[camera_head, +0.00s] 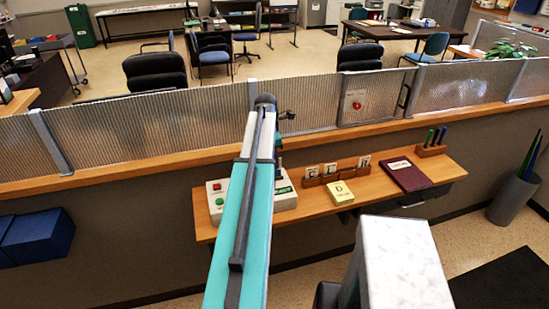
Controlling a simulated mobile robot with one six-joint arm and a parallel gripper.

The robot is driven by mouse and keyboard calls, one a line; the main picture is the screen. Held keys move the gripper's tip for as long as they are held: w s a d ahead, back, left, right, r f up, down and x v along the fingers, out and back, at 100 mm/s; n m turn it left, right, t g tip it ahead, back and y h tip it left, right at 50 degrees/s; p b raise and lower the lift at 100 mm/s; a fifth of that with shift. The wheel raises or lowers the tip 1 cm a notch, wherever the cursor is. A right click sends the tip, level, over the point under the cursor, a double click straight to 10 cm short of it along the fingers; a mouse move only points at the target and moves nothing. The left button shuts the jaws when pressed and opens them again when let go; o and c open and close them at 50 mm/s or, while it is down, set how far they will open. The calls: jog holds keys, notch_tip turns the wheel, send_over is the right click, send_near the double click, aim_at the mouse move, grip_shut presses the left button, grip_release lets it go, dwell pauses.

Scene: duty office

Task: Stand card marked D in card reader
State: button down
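A pale yellow card or block marked D (340,192) lies flat near the front edge of the wooden shelf. Behind it, a low brown wooden holder (345,174) carries several small upright white lettered cards; a gap shows between the middle card (331,168) and the right card (364,161). A pale box (216,203) with a red and a green button stands left on the shelf, partly hidden by my arm. No part is clearly labelled as the card reader. My gripper (287,115) seems to be the small dark end beyond my arm, above the shelf and away from the D card; its fingers are unclear.
A dark red book (405,174) and a pen block (432,150) occupy the shelf's right. A ribbed metal-framed partition (210,114) rises behind the wooden ledge. A grey bin (514,200) stands at right. The shelf's bare front is right of the D card.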

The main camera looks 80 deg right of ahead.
aim_at(276, 176)
jog(key=shift+f, duration=2.05)
jog(key=c, duration=1.9)
grip_release()
jog(key=shift+r+b, duration=0.2)
jog(key=shift+b, duration=0.1)
jog(key=shift+w+a+r+b, duration=0.2)
jog(key=shift+r+b, duration=0.6)
jog(key=shift+r, duration=1.4)
jog(key=shift+w+a+r+b, duration=0.2)
jog(key=shift+r+b, duration=0.55)
jog(key=shift+r, duration=1.5)
jog(key=shift+w+d+r+b, duration=0.1)
jog(key=shift+w+r+b, duration=0.45)
jog(key=shift+r, duration=1.65)
jog(key=shift+s, duration=0.25)
